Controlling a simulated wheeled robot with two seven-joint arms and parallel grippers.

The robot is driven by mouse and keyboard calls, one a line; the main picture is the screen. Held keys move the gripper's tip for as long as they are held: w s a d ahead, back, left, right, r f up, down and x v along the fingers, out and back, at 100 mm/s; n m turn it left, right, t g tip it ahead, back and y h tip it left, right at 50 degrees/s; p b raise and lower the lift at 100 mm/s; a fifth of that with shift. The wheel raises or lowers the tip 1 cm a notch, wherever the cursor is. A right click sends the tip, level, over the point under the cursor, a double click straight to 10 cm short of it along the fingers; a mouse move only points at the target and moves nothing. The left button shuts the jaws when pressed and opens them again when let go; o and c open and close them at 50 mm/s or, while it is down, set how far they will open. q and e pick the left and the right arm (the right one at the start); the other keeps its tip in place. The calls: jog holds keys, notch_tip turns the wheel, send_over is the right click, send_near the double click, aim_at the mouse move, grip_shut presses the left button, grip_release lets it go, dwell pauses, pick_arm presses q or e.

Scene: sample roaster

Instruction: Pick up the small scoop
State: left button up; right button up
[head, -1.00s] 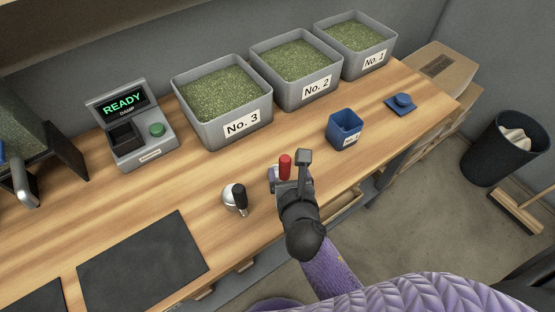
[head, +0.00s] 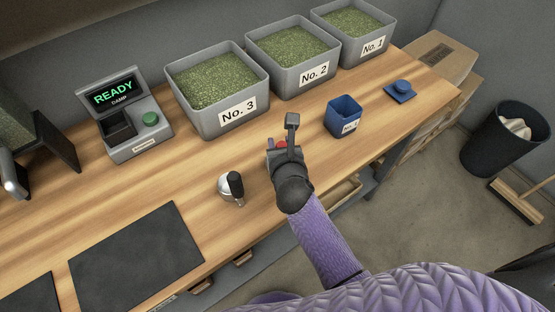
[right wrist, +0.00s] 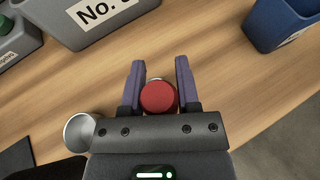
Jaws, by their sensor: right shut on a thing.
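My right gripper (head: 279,150) is over the front part of the wooden counter, shut on an upright red handle (head: 282,146). In the right wrist view the handle's round red top (right wrist: 159,97) sits between the two purple fingers of the gripper (right wrist: 160,85). What is under the handle is mostly hidden, so I cannot tell whether it touches the counter. A second scoop-like thing, a round silver cup with a black handle (head: 235,184), stands to the left of the gripper. Its silver cup (right wrist: 80,132) also shows in the right wrist view. My left gripper is not in view.
Three grey bins of green beans, No. 3 (head: 220,122), No. 2 (head: 300,84) and No. 1, line the back. A blue cup (head: 342,118) stands right of the gripper. A grey device reading READY (head: 150,140) and a dark mat (head: 135,262) are at left.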

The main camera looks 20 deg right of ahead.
grip_shut()
jog(key=shift+r, duration=0.3)
notch_tip(320, 180, up, 10)
jog(key=p, duration=0.5)
jog(key=shift+f+p, duration=0.25)
jog(key=shift+p, duration=0.1)
